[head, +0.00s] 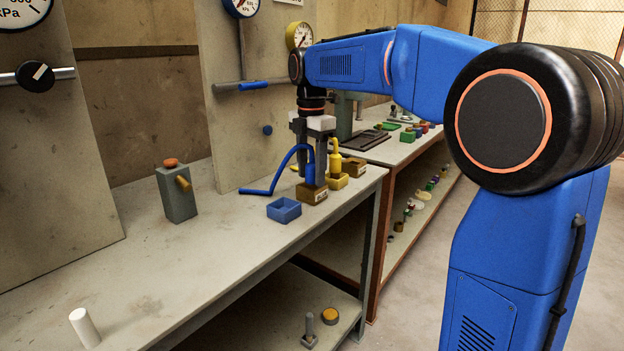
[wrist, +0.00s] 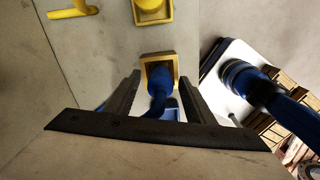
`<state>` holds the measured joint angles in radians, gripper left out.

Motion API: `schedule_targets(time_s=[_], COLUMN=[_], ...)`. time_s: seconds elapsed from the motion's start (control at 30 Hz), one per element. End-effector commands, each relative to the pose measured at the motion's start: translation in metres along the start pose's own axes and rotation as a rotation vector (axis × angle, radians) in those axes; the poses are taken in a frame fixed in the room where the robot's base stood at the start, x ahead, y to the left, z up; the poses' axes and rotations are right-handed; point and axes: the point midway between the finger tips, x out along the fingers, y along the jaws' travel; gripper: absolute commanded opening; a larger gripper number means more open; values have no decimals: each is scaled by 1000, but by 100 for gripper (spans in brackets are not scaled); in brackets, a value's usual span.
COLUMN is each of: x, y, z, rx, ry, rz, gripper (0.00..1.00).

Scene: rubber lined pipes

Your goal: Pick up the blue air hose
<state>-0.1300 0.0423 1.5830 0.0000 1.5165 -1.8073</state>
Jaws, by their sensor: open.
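The blue air hose (head: 283,166) lies partly on the bench, arches up and comes down to a thicker blue end standing in a small brown box (head: 311,196) with a label. My gripper (head: 311,172) points down over this box, its two dark fingers on either side of the hose end. In the wrist view the hose end (wrist: 159,80) shows between the open fingers (wrist: 160,88), in front of the box (wrist: 158,58). I cannot tell whether either finger touches it. The fingers partly hide the hose in the head view.
A yellow bottle-like piece (head: 335,160) stands in a yellow box (head: 337,182) close behind the hose. A blue open box (head: 284,210) sits in front on the left. A grey-green block with an orange knob (head: 176,193) stands further left. The bench's near left is mostly clear.

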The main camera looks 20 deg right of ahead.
Motion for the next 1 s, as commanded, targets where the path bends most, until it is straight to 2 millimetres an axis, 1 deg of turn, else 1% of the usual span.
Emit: schedule_targets(time_s=[0.1, 0.13, 0.17, 0.2, 0.27, 0.3, 0.33, 0.57, 0.67, 0.77, 1.0], x=[0, 0, 0, 0, 0, 0, 0, -1, -5, -16, -60], y=[0, 0, 0, 0, 0, 0, 0, 0, 0, 1, 1], z=[0, 0, 0, 0, 0, 0, 0, 0, 0, 0, 0], rx=[0, 0, 0, 0, 0, 0, 0, 0, 0, 0, 0], ry=[0, 0, 0, 0, 0, 0, 0, 0, 0, -1, -1], rz=[0, 0, 0, 0, 0, 0, 0, 1, 2, 3, 4], gripper=[49, 47, 40, 30, 16, 6, 0, 0, 0, 0, 0])
